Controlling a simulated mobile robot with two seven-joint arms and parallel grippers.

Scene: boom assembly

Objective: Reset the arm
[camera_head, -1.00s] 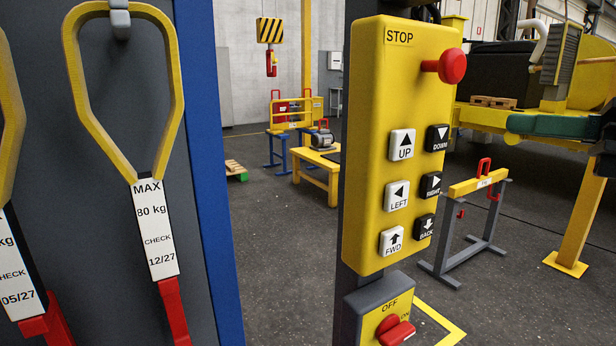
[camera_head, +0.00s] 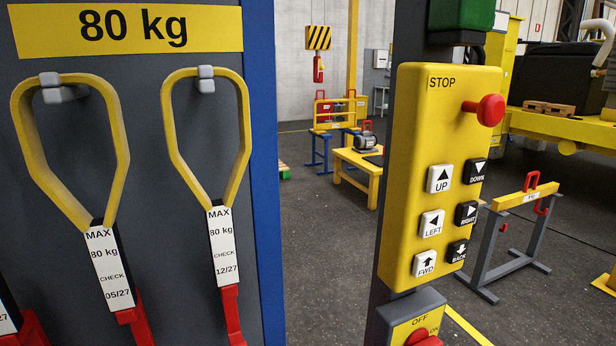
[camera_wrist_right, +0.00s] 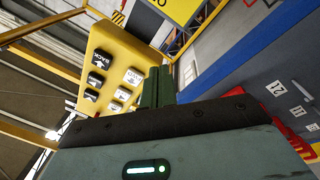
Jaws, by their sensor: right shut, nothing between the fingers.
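My right gripper (camera_wrist_right: 157,87) shows in the right wrist view, its dark green fingers shut together and empty. A yellow control box (camera_wrist_right: 106,43) with black and white buttons appears tilted beside and behind the fingers; I cannot tell the exact gap. In the head view the control box (camera_head: 432,170) hangs upright on a dark post, with a red STOP knob (camera_head: 490,110) and direction buttons. A red rotary switch (camera_head: 422,339) sits on a box below it, partly cut off. Neither gripper shows in the head view, and my left gripper is out of sight.
A dark panel (camera_head: 150,130) at the left carries yellow-looped slings (camera_head: 120,150) marked 80 kg. A green block (camera_head: 460,14) is above the control box. A grey stand with a yellow beam (camera_head: 515,200) is at the right. A yellow table (camera_head: 358,172) stands behind, with open floor between.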

